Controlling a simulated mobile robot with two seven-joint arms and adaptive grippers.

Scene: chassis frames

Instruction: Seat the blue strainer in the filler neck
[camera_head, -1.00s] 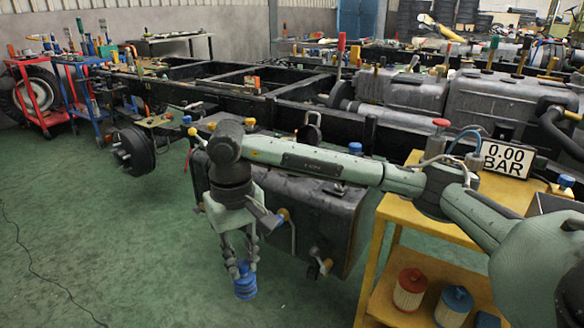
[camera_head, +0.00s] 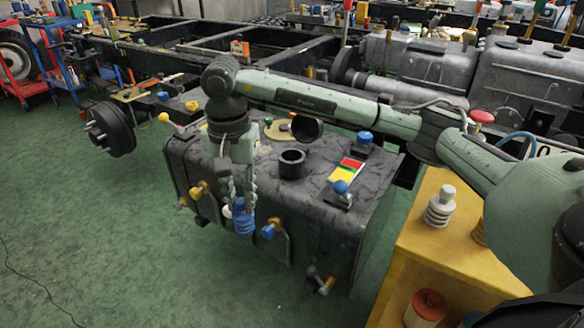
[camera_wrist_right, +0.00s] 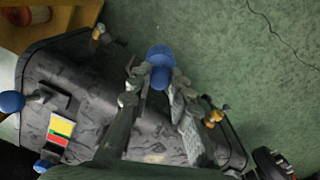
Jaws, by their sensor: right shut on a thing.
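The blue strainer (camera_head: 243,222) is held upright between the fingertips of my right gripper (camera_head: 238,200), in front of the near side of the black tank. In the right wrist view the strainer (camera_wrist_right: 159,66) sits between the two fingers (camera_wrist_right: 155,85). The filler neck (camera_head: 292,163) is a short black open ring on the tank's top, to the right of and beyond the gripper. The strainer is apart from it. The neck cannot be made out in the right wrist view. My left gripper is not in view.
A yellow cart (camera_head: 435,230) stands at right. A wheel hub (camera_head: 110,130) is at left.

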